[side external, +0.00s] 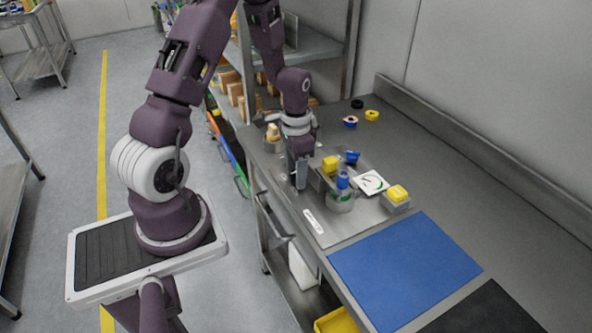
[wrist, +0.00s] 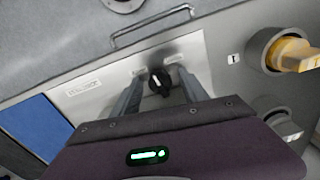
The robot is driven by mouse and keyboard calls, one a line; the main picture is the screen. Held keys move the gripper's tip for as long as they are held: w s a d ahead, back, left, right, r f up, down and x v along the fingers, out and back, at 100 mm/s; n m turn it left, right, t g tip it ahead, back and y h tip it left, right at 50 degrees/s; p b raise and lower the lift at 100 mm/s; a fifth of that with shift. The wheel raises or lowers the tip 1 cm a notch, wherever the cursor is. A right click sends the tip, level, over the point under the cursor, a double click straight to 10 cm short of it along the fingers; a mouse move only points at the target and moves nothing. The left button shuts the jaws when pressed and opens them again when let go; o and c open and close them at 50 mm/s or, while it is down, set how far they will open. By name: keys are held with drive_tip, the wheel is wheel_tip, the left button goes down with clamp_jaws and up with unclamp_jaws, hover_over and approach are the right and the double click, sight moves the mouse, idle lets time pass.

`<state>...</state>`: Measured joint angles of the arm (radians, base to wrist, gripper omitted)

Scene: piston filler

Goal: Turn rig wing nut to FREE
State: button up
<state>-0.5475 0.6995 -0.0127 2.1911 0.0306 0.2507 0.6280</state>
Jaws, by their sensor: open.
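In the wrist view a small black knob with a light mark, which looks like the wing nut (wrist: 159,82), sits on a bare metal plate (wrist: 95,97). Small pale labels lie on the plate to either side of it, too small to read. My gripper (wrist: 160,73) is open, with one finger to the left and one to the right of the knob. I cannot tell whether either finger touches it. In the side view my gripper (side external: 299,182) points down at the near left part of the bench rig, and the knob is hidden there.
Yellow-topped knobs (side external: 397,193) and a blue part (side external: 343,180) stand right of my gripper; a yellow knob (wrist: 292,54) also shows at right in the wrist view. A metal handle (wrist: 150,24) lies beyond. A blue mat (side external: 405,268) covers the bench's near part.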

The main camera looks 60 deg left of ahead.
clamp_jaws()
drive_tip(key=shift+n, duration=2.9)
unclamp_jaws()
